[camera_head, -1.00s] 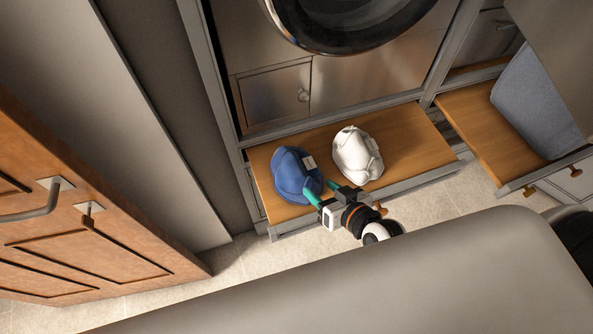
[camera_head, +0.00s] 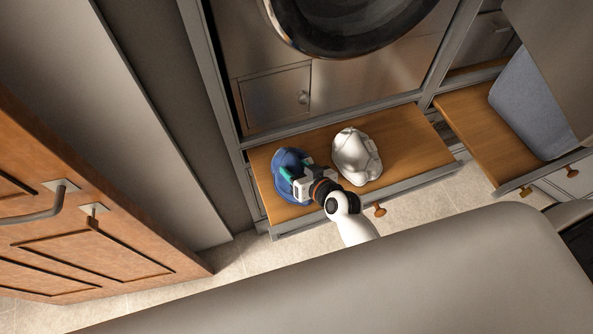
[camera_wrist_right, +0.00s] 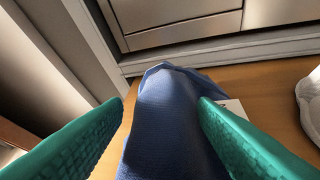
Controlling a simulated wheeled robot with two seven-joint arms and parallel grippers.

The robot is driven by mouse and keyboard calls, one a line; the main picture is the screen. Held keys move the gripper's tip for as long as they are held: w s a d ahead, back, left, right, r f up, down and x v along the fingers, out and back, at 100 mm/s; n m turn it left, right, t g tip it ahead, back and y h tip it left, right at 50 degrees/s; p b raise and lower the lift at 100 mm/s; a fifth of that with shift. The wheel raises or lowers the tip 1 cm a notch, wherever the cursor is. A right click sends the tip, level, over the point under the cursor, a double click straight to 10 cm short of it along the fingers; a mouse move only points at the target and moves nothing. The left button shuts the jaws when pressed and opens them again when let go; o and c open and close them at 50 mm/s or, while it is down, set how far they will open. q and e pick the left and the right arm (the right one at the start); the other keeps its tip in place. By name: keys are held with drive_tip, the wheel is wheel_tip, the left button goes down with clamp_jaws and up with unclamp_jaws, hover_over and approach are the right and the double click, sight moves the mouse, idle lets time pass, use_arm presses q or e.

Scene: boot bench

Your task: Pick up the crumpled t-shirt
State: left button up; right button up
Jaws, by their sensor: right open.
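A blue crumpled cloth (camera_head: 288,157), which looks like the t-shirt, lies on the left part of the pulled-out wooden drawer (camera_head: 410,140). It has a small white tag. My right gripper (camera_head: 290,180) is over it, partly hiding it. In the right wrist view, the open green fingers (camera_wrist_right: 160,103) stand on either side of the blue cloth (camera_wrist_right: 165,125), with cloth filling the gap between them. I cannot tell whether the fingers touch it. My left gripper is not in view.
A white crumpled item (camera_head: 356,157) lies close to the right of the blue cloth. Another open drawer (camera_head: 468,115) at the right holds a grey-blue bin (camera_head: 530,105). A round dark appliance door (camera_head: 345,25) hangs above. A wooden cabinet (camera_head: 75,210) stands at left.

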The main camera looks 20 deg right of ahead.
drive_tip(key=c, duration=0.8)
drive_tip(key=shift+r, duration=0.15)
drive_tip(key=shift+c, duration=0.2)
wheel_tip(320, 180, up, 10)
drive_tip(key=shift+f, duration=0.1)
drive_tip(key=shift+s, duration=0.1)
